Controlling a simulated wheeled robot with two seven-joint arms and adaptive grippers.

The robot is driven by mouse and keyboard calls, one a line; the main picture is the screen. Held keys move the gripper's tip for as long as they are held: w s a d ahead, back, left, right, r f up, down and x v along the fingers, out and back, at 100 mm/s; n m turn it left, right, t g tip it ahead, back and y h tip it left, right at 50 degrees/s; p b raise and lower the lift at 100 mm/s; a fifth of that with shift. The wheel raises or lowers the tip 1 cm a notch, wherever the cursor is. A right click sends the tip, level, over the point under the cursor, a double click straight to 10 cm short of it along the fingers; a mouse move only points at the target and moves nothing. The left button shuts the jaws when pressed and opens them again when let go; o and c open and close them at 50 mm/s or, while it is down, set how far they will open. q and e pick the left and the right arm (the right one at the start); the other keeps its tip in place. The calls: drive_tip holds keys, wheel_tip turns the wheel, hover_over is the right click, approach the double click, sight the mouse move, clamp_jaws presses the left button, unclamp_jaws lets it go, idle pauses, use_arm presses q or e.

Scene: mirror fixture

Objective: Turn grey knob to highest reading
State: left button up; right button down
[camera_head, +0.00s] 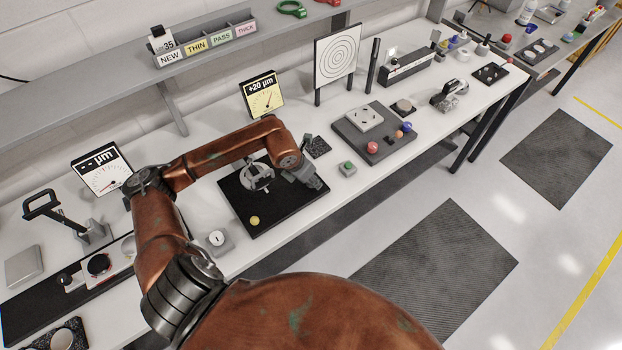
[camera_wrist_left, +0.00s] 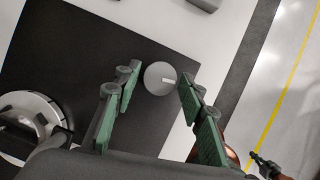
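The grey knob (camera_wrist_left: 160,78), round with a white mark on its face, shows in the left wrist view near the edge of the black board. My left gripper (camera_wrist_left: 158,80) is open, its green-padded fingers on either side of the knob; I see gaps and cannot tell any contact. In the head view my left gripper (camera_head: 308,177) is over the right end of the black board (camera_head: 285,208) and hides the knob. The mirror fixture (camera_head: 258,177) stands beside it. A yellow display (camera_head: 262,98) behind reads "+20 µm". What seems to be my right gripper (camera_wrist_left: 265,166) shows small in the left wrist view.
A yellow round piece (camera_head: 254,220) is at the board's front. A small box with a green button (camera_head: 347,168) stands to the right. A white display (camera_head: 101,170) at left reads "-- µm". A shelf with a labelled rack (camera_head: 207,42) runs behind.

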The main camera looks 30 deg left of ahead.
use_arm(q)
drive_tip(key=c, duration=0.8)
drive_tip(key=shift+d, duration=0.15)
drive_tip(key=shift+c, duration=0.2)
drive_tip(key=shift+n+y+b, duration=0.7)
drive_tip(key=shift+n+b, duration=0.2)
drive_tip(key=shift+n, duration=0.9)
drive_tip(key=shift+n+y+b, duration=0.55)
drive_tip(key=shift+n+y, duration=0.05)
drive_tip(key=shift+n, duration=0.9)
drive_tip(key=o, duration=1.1)
